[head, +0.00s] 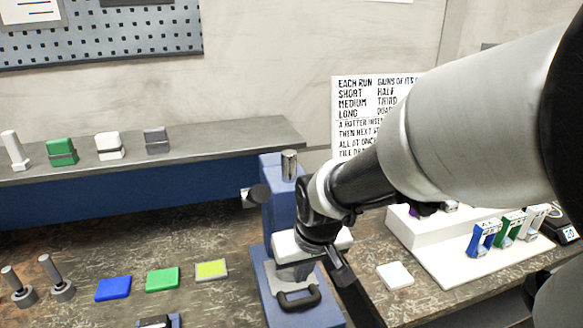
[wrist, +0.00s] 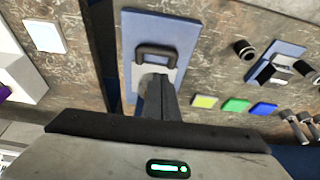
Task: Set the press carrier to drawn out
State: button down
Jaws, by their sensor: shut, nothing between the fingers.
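The blue press (head: 280,205) stands on the workbench in the middle of the head view, with a metal cylinder on top. Its carrier is a pale plate with a dark loop handle (head: 298,299) at the front of the blue base. In the wrist view the handle (wrist: 155,50) lies at the top centre, over the blue base plate (wrist: 137,24). My gripper (wrist: 157,82) is shut and empty, with its fingers close to the handle. I cannot tell whether they touch it. In the head view my gripper (head: 299,273) hides part of the press and carrier.
Blue (head: 113,289), green (head: 163,279) and yellow (head: 211,269) tiles lie left of the press. Two upright knobs (head: 58,280) stand farther left. A white tile (head: 395,276) and a white stand (head: 440,262) with coloured holders are on the right. A raised shelf (head: 200,145) runs behind.

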aim_at(293, 279)
jog(key=shift+s, duration=0.1)
jog(key=b+x, duration=0.2)
jog(key=x, duration=0.8)
jog(key=shift+b, duration=0.4)
